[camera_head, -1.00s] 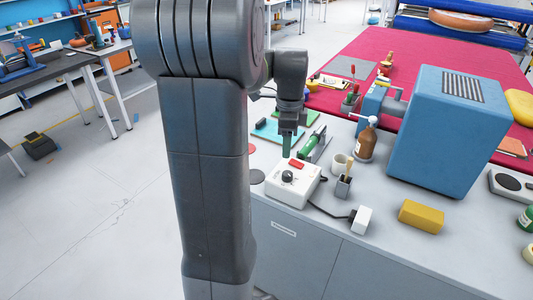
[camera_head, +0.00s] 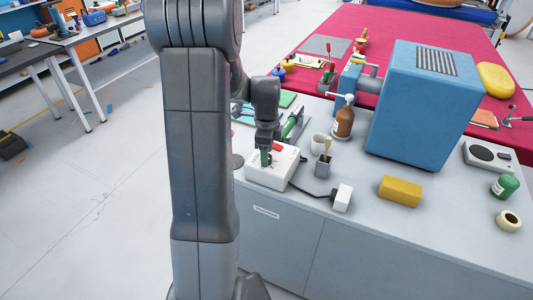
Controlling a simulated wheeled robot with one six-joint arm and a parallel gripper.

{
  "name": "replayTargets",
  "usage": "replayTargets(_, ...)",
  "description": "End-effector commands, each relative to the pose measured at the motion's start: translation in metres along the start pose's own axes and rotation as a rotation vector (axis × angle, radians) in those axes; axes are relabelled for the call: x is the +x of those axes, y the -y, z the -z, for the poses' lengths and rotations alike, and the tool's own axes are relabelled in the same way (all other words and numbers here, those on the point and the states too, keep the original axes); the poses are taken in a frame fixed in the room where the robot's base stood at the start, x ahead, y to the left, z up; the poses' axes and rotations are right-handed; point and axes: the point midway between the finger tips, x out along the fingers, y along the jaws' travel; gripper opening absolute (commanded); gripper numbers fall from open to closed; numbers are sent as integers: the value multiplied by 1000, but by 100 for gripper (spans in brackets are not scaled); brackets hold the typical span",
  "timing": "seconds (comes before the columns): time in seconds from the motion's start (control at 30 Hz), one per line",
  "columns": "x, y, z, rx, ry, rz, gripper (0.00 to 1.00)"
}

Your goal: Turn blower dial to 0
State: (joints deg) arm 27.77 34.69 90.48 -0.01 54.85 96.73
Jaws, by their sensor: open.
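The white control box (camera_head: 268,178) with the blower dial sits near the front left of the grey cabinet top. A red switch (camera_head: 279,147) shows on the box's upper face. My gripper (camera_head: 266,160) points down over the box, at the place of the dark dial. Its jaws are open. The gripper hides the dial, so its setting and any contact cannot be told. The large blue blower housing (camera_head: 415,115) stands to the right with a slatted vent on top.
A small cup with a brush (camera_head: 323,167), a white mug (camera_head: 318,143) and a brown spray bottle (camera_head: 344,120) stand close to the right of the box. A cable runs to a white plug (camera_head: 342,197). A yellow block (camera_head: 400,190) lies farther right.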

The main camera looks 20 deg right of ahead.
Motion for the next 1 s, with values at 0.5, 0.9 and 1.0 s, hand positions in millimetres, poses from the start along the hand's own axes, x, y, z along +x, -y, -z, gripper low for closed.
replayTargets(0.5, 10, 0, 0, 0, 0, 0, 36)
replayTargets(0.9, 10, 0, 0, -18, 0, 1, 9)
replayTargets(1.0, 10, 0, 0, -50, 0, 1, 9)
